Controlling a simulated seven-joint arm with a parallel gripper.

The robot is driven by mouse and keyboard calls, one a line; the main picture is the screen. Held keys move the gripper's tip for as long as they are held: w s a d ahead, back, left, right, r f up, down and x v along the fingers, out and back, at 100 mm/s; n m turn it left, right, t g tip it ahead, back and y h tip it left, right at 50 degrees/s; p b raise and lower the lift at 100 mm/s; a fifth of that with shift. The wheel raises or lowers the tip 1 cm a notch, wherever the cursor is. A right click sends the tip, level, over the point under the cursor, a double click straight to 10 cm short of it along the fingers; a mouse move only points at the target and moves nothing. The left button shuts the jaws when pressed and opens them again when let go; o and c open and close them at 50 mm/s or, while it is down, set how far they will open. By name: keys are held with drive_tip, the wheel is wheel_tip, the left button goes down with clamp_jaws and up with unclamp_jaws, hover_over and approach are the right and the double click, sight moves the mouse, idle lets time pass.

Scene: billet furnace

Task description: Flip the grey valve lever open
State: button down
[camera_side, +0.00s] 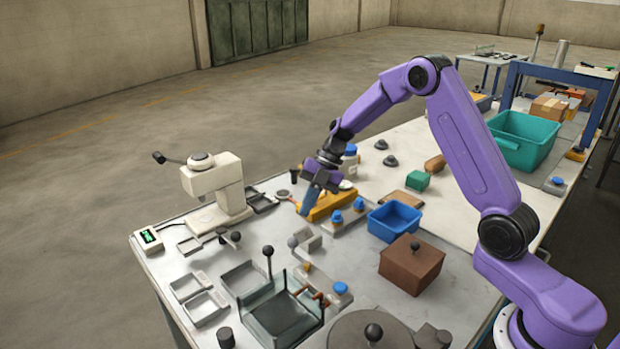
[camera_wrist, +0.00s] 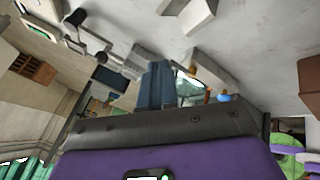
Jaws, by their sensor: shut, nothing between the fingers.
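My gripper (camera_side: 306,211) points down beside a yellow-orange block (camera_side: 327,206) near the middle of the table. Its blue fingers are together with nothing between them; they also show in the wrist view (camera_wrist: 157,82). I cannot surely tell which part is the grey valve lever. A small grey knob (camera_side: 293,242) stands by a pale angled bracket (camera_side: 308,243), a little in front of the gripper and apart from it. A dark-knobbed lever (camera_side: 268,251) rises upright by a glass-walled box (camera_side: 282,308). The wrist view shows a dark-knobbed lever (camera_wrist: 75,18) at upper left.
A blue bin (camera_side: 394,221) and a brown lidded box (camera_side: 411,264) lie further right. A white press-like machine (camera_side: 216,190) stands left, and shallow grey trays (camera_side: 205,308) lie in front. Bare tabletop shows between them.

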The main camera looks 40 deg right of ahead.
drive_tip(key=w+d+r, duration=0.2)
drive_tip(key=w+r, duration=0.1)
drive_tip(key=r, duration=0.3)
drive_tip(key=shift+w+d+r, duration=0.2)
drive_tip(key=shift+d+r, duration=0.15)
drive_tip(key=shift+d, duration=0.05)
drive_tip(key=w+a+r+m+t+y, duration=0.25)
drive_tip(key=a+r+t, duration=0.4)
drive_tip(key=a, duration=0.65)
drive_tip(key=s+a+r+m+t+h, duration=0.1)
drive_tip(key=s+a+r+m+t, duration=0.25)
drive_tip(key=s+r+m, duration=0.2)
drive_tip(key=s+d+f+m+g+h, duration=0.2)
drive_tip(key=s+d+f+g, duration=0.1)
drive_tip(key=s, duration=0.9)
drive_tip(key=s+d+f+m+g+h, duration=0.2)
drive_tip(key=s+d+f+g+h, duration=0.1)
drive_tip(key=s, duration=1)
drive_tip(key=s+d+f+m+g+h, duration=0.2)
drive_tip(key=s+d+f+g+h, duration=0.1)
drive_tip(key=s, duration=1)
drive_tip(key=d+f+g, duration=0.1)
drive_tip(key=d+f, duration=0.1)
drive_tip(key=d, duration=0.1)
drive_tip(key=shift+d+f, duration=0.15)
drive_tip(key=shift+f, duration=0.05)
